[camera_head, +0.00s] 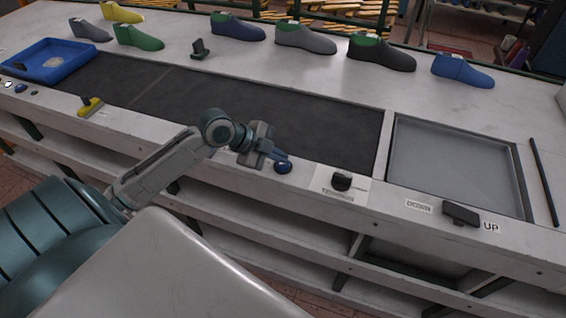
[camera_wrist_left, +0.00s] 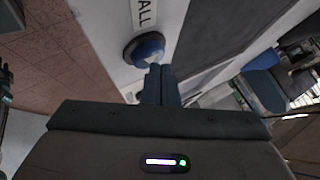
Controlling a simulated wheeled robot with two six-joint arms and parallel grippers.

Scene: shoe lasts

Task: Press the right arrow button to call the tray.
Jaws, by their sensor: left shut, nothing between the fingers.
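A round blue button (camera_head: 283,168) sits on the front ledge of the bench, below the dark belt. The left wrist view shows the button (camera_wrist_left: 149,46) with a pale mark on its face, next to a white label ending in "ALL". My left gripper (camera_head: 284,156) is shut and empty. Its fingertips (camera_wrist_left: 160,68) are right at the button; I cannot tell whether they touch it. A blue tray (camera_head: 72,52) lies at the far left end of the belt (camera_head: 250,105). My right gripper is not in view.
A black knob (camera_head: 342,180) stands right of the button. Farther right are a recessed grey panel (camera_head: 455,160) and a dark lever (camera_head: 461,213) beside an "UP" label. A yellow-handled item (camera_head: 90,106) is on the left ledge. Several shoe lasts (camera_head: 305,40) line the back.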

